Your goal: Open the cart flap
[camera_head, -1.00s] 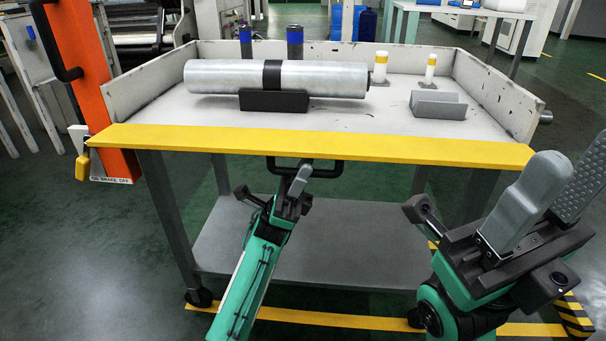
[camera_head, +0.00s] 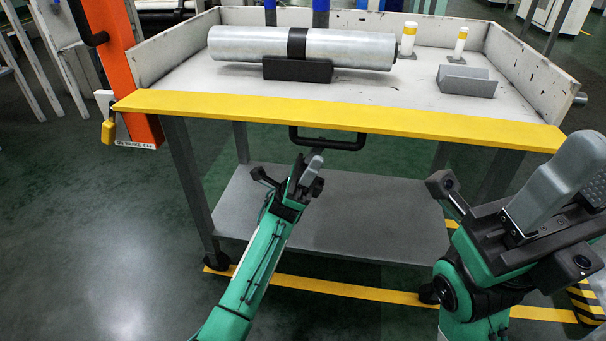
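The cart (camera_head: 158,65) stands ahead with a yellow strip (camera_head: 330,113) along its front edge. A black handle (camera_head: 327,143) hangs just under the strip. I cannot tell from this angle how the flap is tilted. My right gripper (camera_head: 575,185) is at the right, in front of the cart's right end. Its two grey fingers look apart with nothing between them, though one is partly hidden.
On the cart lie a metal roll (camera_head: 355,50) on a dark cradle (camera_head: 297,69), a grey empty cradle (camera_head: 466,81) and two white-yellow posts (camera_head: 408,38). A lower shelf (camera_head: 350,210) is bare. An orange post (camera_head: 113,60) stands at the left. The floor at left is clear.

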